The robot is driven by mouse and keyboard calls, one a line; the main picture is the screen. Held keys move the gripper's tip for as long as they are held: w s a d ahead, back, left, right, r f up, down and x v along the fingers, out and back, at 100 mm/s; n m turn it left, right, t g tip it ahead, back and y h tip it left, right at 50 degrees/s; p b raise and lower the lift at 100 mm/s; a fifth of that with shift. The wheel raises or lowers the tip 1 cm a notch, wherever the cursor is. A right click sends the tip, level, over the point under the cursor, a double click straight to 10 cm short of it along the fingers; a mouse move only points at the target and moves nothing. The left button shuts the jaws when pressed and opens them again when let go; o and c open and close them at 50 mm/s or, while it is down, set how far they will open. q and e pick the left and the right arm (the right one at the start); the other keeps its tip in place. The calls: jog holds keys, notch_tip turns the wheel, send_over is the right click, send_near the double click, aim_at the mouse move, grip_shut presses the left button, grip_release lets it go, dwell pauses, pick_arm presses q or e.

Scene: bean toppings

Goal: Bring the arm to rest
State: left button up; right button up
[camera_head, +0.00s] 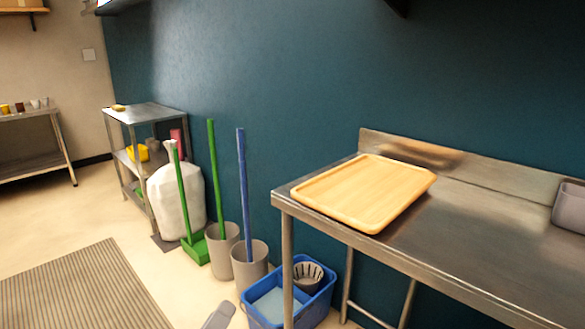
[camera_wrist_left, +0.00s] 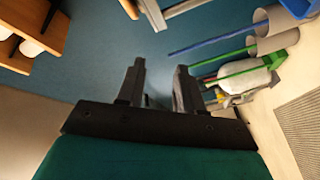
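My left gripper (camera_wrist_left: 158,76) shows in the left wrist view, its two dark fingers apart with nothing between them. Beyond the fingers is the blue wall (camera_wrist_left: 110,60). The gripper touches nothing that I can see. In the head view a small grey shape shows at the bottom edge; I cannot tell whether it is part of my arm. My right gripper is in neither view.
A wooden tray (camera_head: 365,191) lies on the steel table (camera_head: 460,250) at the right. A grey container (camera_head: 570,206) stands at its far right. Brooms in bins (camera_head: 222,246), a white sack (camera_head: 180,203) and a blue crate (camera_head: 262,318) line the wall. The floor at left is open, with a striped mat (camera_head: 85,290).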

pick_arm(q)
jog(key=s+f+m+g+h, duration=0.45)
jog(key=s+f+m, duration=0.35)
jog(key=m, duration=0.4)
jog(key=s+a+f+m+g+y, duration=0.3)
jog(key=s+a+f+y, duration=0.2)
jog(key=a+f+y, duration=0.55)
jog(key=w+d+r+n+h, duration=0.1)
jog(key=d+r+n+h, duration=0.25)
jog(key=d, duration=0.45)
jog(key=shift+n+t+y, duration=0.35)
jog(key=shift+n+y, duration=0.1)
jog(key=shift+n, duration=0.1)
jog(key=a+r+p, duration=0.1)
jog(key=p, duration=0.2)
jog(key=s+a+r+p, duration=0.1)
jog(key=r+p, duration=0.1)
jog(key=p, duration=0.1)
jog(key=r+p, duration=0.2)
jog(key=p, duration=0.1)
jog(key=shift+s+a, duration=0.2)
jog(key=shift+a, duration=0.2)
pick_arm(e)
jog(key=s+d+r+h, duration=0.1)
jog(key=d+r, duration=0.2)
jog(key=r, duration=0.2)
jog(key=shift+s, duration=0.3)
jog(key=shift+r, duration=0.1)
